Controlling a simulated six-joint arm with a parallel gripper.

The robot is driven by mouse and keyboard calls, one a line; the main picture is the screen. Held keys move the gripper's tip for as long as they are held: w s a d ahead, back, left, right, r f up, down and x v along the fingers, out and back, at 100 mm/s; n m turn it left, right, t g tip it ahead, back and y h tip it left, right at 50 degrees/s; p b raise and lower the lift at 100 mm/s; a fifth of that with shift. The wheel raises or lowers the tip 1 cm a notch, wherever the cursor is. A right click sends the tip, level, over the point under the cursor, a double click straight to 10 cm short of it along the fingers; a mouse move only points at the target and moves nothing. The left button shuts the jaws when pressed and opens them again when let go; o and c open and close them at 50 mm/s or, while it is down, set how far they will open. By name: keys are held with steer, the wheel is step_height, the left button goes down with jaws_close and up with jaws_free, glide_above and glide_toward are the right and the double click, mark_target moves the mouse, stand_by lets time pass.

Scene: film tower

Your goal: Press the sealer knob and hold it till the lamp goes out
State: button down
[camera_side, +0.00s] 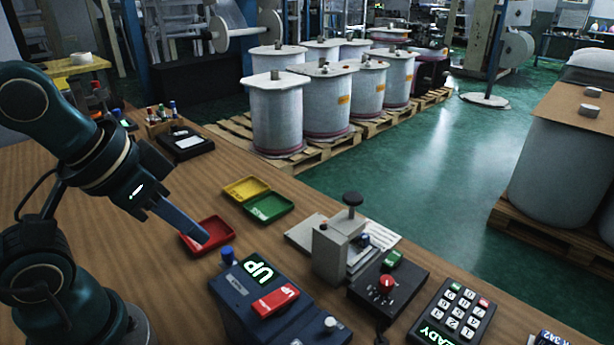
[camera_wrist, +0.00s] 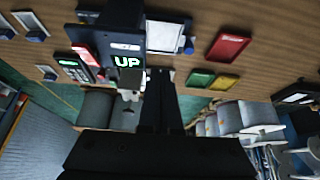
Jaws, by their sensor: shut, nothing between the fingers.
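The grey sealer (camera_side: 332,250) stands upright on the wooden bench in the side view, with a black round knob (camera_side: 352,199) on a short post at its top. I cannot tell for sure which part is its lamp or whether it is lit. My gripper (camera_side: 204,238) is shut and empty, pointing down and right above the red tray. It is well left of the sealer and touches nothing that I can see. In the wrist view my shut fingers (camera_wrist: 160,75) reach up the middle; a pale part of the sealer (camera_wrist: 131,88) shows just left of them.
A blue box (camera_side: 268,305) with a lit green UP sign stands between my gripper and the sealer. A black box with a red knob (camera_side: 386,283) and a keypad (camera_side: 449,312) are to the right.

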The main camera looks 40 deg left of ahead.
steer(key=w+d+r+t, duration=0.1)
steer(key=w+d+r, duration=0.2)
steer(key=w+r, duration=0.2)
steer(key=w+d+r+t, duration=0.2)
steer(key=w+d+r, duration=0.2)
steer(key=w, duration=0.6)
steer(key=shift+w+r, duration=0.25)
steer(key=shift+r, duration=0.4)
glide_above(348, 201)
step_height(348, 201, down, 7)
step_height(348, 201, down, 3)
steer(key=shift+f, duration=0.6)
